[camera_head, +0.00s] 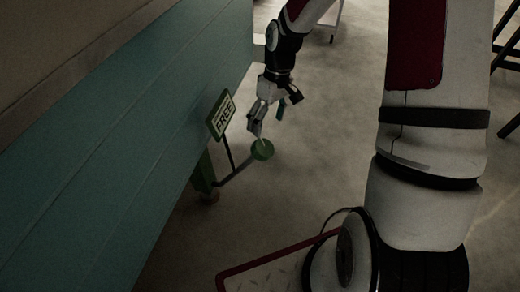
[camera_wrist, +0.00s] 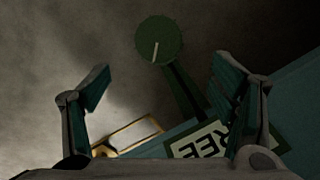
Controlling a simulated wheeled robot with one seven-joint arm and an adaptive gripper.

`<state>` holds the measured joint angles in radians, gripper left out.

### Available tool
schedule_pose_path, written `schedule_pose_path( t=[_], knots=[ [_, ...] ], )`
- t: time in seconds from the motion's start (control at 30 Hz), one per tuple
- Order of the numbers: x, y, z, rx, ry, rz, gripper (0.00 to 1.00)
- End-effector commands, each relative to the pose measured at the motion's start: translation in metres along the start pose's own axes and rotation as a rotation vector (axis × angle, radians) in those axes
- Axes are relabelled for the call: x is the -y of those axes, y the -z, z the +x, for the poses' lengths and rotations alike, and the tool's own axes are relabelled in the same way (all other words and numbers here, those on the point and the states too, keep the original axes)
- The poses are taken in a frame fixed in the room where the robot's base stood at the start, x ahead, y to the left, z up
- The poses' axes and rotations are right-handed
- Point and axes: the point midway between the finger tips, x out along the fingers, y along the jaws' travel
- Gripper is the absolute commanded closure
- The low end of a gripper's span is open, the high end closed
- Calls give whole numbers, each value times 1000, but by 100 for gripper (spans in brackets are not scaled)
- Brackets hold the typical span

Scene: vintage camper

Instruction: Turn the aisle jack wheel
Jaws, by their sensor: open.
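The jack wheel, a small green disc (camera_head: 262,150), sits at the end of a dark bar by a green post (camera_head: 205,172) beside the teal camper wall. In the wrist view the disc (camera_wrist: 159,40) shows face-on with a pale line on it, beyond and between the fingertips. My gripper (camera_head: 268,120) is open, just above the disc in the head view; whether a finger touches it I cannot tell. In the wrist view my gripper (camera_wrist: 163,82) has nothing between its spread fingers. A sign reading "FREE" (camera_head: 221,116) stands left of my gripper.
The teal camper wall (camera_head: 150,130) runs along the left. The sign (camera_wrist: 205,143) and a yellow-edged panel (camera_wrist: 130,134) lie low in the wrist view, close to my fingers. Grey floor (camera_head: 320,150) is open right of the disc. Dark legs (camera_head: 508,70) stand at the far right.

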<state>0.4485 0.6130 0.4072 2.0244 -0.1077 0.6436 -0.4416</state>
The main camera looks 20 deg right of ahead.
Motion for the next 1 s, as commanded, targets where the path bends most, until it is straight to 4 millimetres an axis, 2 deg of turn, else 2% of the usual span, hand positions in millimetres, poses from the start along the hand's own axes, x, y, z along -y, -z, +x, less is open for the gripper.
schedule_pose_path(
  t=[0.03, 0.2, 0.5, 0.7, 1.0],
  knots=[
    [0, -1, 14, 4, 3, 0, 22],
    [0, -1, 48, 4, 2, -2, 22],
    [0, -1, 97, 3, 1, -2, 22],
    [0, -1, 109, 2, 0, 1, 22],
    [0, -1, 110, 1, 0, 1, 22]
  ],
)
